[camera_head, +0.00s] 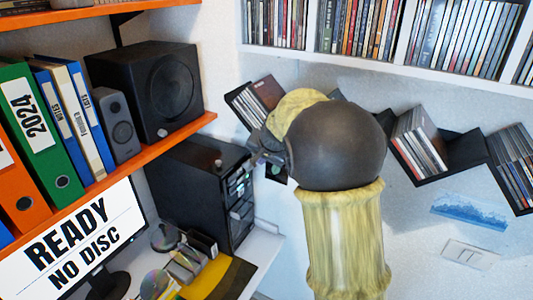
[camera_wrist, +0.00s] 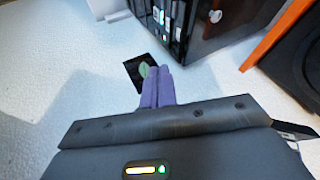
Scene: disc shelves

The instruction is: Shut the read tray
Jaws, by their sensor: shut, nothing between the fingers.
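A black disc tower (camera_head: 195,185) stands on the white desk left of centre in the head view. Its front face carries several drive units with small lights (camera_head: 238,185). I cannot tell which is the read tray or how far any tray stands out. The tower also shows at the top of the wrist view (camera_wrist: 205,28), tilted. My gripper (camera_head: 262,158) is in front of the tower's upper front edge, partly hidden by my arm. In the wrist view my gripper's purple fingers (camera_wrist: 158,72) are together and empty, apart from the tower's front.
A monitor (camera_head: 75,250) reads "READY NO DISC". Loose discs (camera_head: 155,284) and a yellow-black mat (camera_head: 222,277) lie on the desk. An orange shelf (camera_head: 150,155) with binders and speakers hangs above left. Zigzag disc shelves (camera_head: 455,155) line the wall. A dark card with a leaf (camera_wrist: 136,70) is beyond my fingers.

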